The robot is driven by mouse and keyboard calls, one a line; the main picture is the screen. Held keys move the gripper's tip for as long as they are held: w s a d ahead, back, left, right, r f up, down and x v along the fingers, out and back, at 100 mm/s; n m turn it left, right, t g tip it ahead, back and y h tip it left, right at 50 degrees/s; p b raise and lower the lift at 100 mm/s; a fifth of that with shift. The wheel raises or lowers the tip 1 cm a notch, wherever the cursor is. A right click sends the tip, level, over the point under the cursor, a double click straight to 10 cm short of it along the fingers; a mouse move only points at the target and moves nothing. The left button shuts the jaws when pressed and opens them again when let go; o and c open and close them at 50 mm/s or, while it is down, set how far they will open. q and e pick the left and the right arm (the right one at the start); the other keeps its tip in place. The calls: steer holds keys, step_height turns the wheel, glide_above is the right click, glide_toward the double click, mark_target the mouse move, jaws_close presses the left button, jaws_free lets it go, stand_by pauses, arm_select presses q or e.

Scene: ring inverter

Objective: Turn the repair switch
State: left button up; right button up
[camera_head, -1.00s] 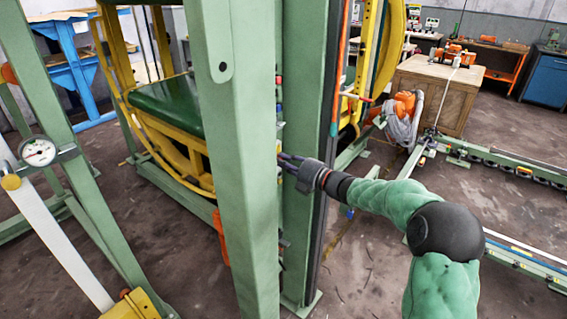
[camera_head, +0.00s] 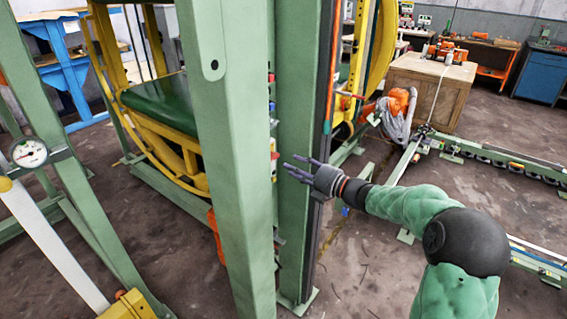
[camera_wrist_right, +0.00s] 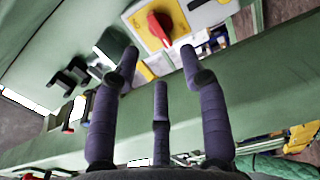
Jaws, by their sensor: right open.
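In the right wrist view a red rotary switch (camera_wrist_right: 160,28) sits on a pale panel with a yellow plate, fixed to the green post. I take it to be the repair switch. My right gripper (camera_wrist_right: 160,65) is open and empty, with its purple-grey fingers spread just short of the switch and apart from it. In the head view my right gripper (camera_head: 299,168) is beside the green post, its fingers pointing left. The switch itself is hard to make out in the head view. My left gripper is not in view.
A tall green post (camera_head: 232,170) stands in front of the panel and partly hides it. A yellow ring frame (camera_head: 120,110) is behind at left. A round gauge (camera_head: 29,153) is at far left. A wooden crate (camera_head: 428,92) stands at back right. The floor below my right arm is mostly clear.

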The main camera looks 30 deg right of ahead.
steer(key=v, duration=0.5)
steer(key=shift+s+f, duration=0.1)
stand_by(0.5)
